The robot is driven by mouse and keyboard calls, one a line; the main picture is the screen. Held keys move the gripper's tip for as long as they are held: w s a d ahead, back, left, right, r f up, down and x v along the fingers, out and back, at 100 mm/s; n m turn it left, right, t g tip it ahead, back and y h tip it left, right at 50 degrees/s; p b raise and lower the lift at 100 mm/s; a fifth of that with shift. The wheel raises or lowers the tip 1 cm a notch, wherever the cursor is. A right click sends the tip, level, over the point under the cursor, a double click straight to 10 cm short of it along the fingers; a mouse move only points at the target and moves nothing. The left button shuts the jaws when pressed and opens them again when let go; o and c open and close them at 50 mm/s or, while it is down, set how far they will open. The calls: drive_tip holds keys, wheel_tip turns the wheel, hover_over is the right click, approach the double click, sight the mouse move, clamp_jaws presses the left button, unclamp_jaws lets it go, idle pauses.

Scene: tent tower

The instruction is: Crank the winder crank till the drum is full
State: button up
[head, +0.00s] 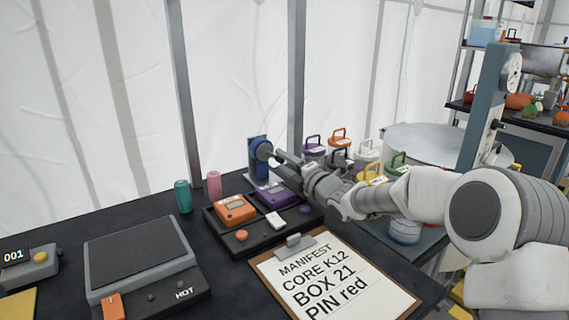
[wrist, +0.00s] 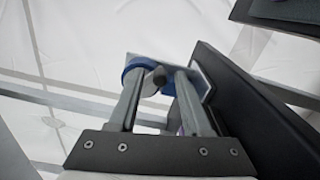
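The winder (head: 256,153) is a blue unit with a round blue drum, standing at the back of the dark table by the tent wall. In the wrist view its blue drum (wrist: 133,66) shows ahead, with a small dark crank knob (wrist: 154,79) in front of it. My gripper (head: 280,161) reaches in from the right at the winder. In the wrist view my gripper (wrist: 160,84) has its two fingers apart, one on each side of the knob. I see no clear grip on the knob. How full the drum is cannot be made out.
An orange box (head: 235,211) and a purple box (head: 275,194) sit on a dark tray below my arm. Teal and pink cylinders stand left of the winder. Several lidded canisters stand to its right. A clipboard (head: 335,282) lies in front.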

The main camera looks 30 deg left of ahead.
drive_tip(key=shift+d, duration=0.1)
drive_tip(key=p+v, duration=0.1)
drive_tip(key=v, duration=1.6)
drive_tip(key=shift+s+d+f+p, duration=0.1)
drive_tip(key=shift+d+p, duration=0.05)
drive_tip(key=shift+p, duration=0.25)
